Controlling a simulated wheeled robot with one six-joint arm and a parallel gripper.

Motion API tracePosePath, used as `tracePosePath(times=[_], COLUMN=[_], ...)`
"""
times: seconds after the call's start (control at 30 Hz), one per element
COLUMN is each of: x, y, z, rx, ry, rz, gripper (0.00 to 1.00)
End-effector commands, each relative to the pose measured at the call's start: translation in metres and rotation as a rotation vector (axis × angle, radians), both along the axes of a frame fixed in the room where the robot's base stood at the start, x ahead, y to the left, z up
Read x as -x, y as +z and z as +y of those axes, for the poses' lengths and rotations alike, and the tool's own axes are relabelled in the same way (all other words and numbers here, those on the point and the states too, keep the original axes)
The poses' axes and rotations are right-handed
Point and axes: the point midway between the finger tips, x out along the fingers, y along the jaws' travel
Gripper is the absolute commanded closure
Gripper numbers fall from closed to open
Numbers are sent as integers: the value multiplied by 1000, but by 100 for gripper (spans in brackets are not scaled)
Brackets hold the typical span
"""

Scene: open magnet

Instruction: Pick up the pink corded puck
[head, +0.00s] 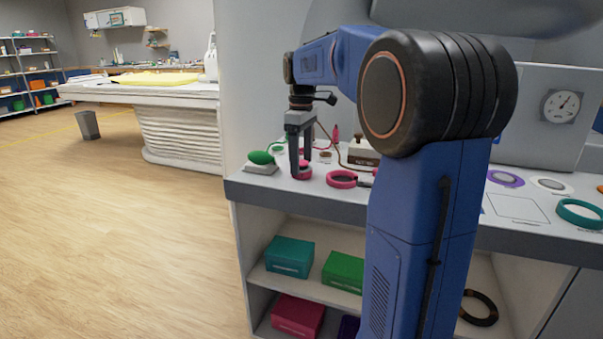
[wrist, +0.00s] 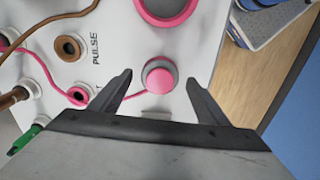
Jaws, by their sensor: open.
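The pink corded puck (wrist: 160,78) has a round pink top with a grey rim. In the wrist view it lies between the tips of my gripper (wrist: 159,80), with a gap on each side. The fingers are spread and hold nothing. A pink cord (wrist: 132,97) runs left from near the puck and passes behind the left finger. In the head view my gripper (head: 301,174) points down at the counter, with the puck (head: 304,168) showing pink at its fingertips. Whether the fingers touch the counter is unclear.
A larger pink ring (head: 341,179) lies close to the puck on the counter (head: 480,238). A pink socket (wrist: 78,95) and a brown-corded socket (wrist: 69,47) are to the left in the wrist view. A green bulb (head: 261,158) stands near the counter's left edge.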

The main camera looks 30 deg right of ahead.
Motion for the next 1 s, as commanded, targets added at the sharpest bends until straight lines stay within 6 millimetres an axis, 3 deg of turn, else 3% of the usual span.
tracePosePath(times=[0.07, 0.27, 0.63, 1.0], x=[0, 0, -1, -1], y=[0, 0, 8, 71], z=[0, 0, 0, 0], rx=[0, 0, 1, 0], ry=[0, 0, 0, 0], rz=[0, 0, -2, -3], gripper=[33, 79, 79, 79])
